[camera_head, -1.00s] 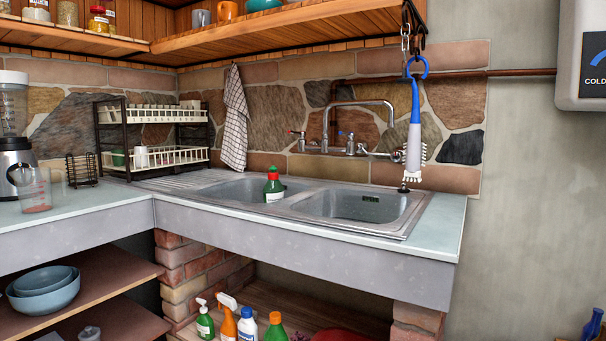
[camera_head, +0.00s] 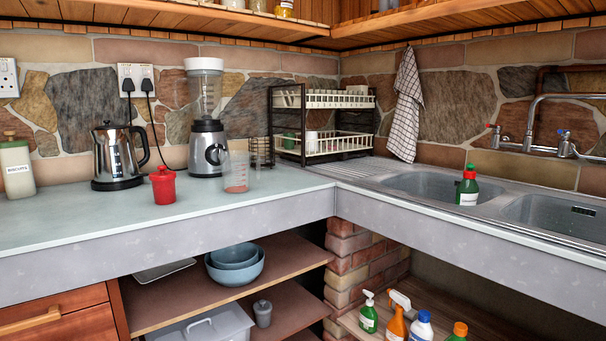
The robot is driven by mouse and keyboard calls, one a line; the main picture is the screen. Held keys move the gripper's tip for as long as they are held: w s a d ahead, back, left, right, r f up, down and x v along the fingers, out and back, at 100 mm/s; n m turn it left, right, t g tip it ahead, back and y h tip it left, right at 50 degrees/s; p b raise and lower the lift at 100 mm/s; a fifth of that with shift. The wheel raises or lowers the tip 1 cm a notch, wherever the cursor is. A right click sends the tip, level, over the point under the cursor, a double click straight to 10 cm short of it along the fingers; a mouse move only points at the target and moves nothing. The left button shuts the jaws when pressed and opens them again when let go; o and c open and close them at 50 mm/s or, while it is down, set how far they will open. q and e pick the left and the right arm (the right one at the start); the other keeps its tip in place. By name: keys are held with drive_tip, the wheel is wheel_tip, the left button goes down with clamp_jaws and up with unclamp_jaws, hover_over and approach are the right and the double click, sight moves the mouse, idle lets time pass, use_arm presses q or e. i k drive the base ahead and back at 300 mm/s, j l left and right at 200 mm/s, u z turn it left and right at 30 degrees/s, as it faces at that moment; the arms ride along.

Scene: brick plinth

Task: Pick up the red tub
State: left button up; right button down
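A small red tub (camera_head: 163,187) with a knobbed red lid stands upright on the grey-blue countertop (camera_head: 90,225), left of centre in the head view. It stands in front of and between the steel kettle (camera_head: 117,157) and the blender (camera_head: 207,140), apart from both. Neither of my grippers shows in the head view.
A clear measuring jug (camera_head: 237,172) stands right of the tub. A dish rack (camera_head: 322,122) and a sink (camera_head: 430,186) with a green bottle (camera_head: 467,188) are to the right.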

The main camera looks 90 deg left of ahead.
sight(164, 191)
drive_tip(key=u, duration=0.4)
drive_tip(key=i+l+u, duration=0.1)
drive_tip(key=u, duration=0.25)
drive_tip(key=l+u, duration=0.2)
drive_tip(key=u, duration=0.2)
